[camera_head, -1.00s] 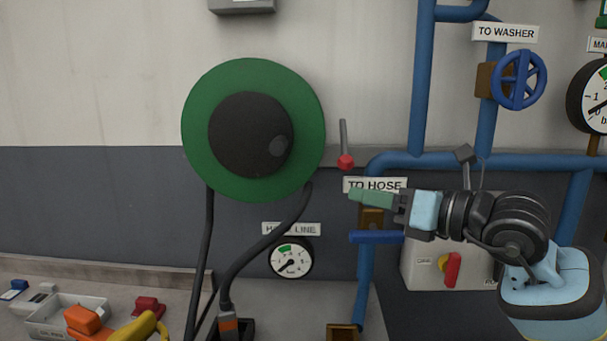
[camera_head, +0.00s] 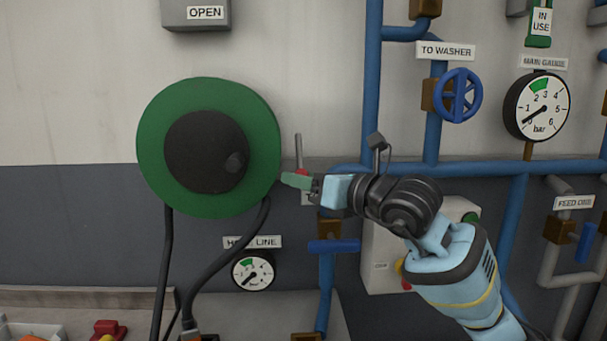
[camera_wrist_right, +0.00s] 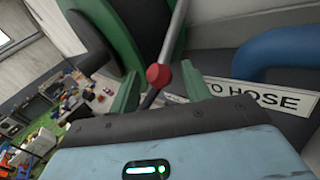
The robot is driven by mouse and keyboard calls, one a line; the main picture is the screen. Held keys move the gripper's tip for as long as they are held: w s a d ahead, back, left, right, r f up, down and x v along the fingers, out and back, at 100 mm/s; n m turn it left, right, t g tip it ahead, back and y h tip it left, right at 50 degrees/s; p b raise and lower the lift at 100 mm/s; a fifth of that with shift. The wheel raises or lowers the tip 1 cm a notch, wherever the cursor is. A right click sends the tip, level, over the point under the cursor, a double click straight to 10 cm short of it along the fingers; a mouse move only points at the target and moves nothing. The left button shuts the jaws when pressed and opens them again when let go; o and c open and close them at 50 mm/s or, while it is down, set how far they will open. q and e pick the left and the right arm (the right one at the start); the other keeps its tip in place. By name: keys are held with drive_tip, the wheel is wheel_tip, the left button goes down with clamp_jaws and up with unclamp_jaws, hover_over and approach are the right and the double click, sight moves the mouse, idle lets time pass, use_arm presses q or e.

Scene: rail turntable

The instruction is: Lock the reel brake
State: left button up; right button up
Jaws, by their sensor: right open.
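The green hose reel (camera_head: 262,150) with its black hub (camera_head: 200,150) hangs on the wall at left centre. Just right of it, a grey lever (camera_head: 298,150) hangs down and ends in a red knob (camera_head: 301,172). My right gripper (camera_head: 298,181), with green fingers, is at the knob and partly hides it in the head view. In the right wrist view, the red knob (camera_wrist_right: 158,76) shows between the open fingers (camera_wrist_right: 160,88), with a gap to the right finger. Whether anything touches is unclear. My left gripper is out of view.
The TO HOSE label (camera_wrist_right: 265,98) and a blue pipe (camera_wrist_right: 285,55) lie close to the right finger. A blue valve handle (camera_head: 334,246) is below the gripper. A grey box (camera_head: 378,250) stands behind my forearm. Black hoses (camera_head: 225,262) hang below the reel.

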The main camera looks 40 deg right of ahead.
drive_tip(key=shift+w+a, duration=0.2)
drive_tip(key=shift+w, duration=0.4)
clamp_jaws()
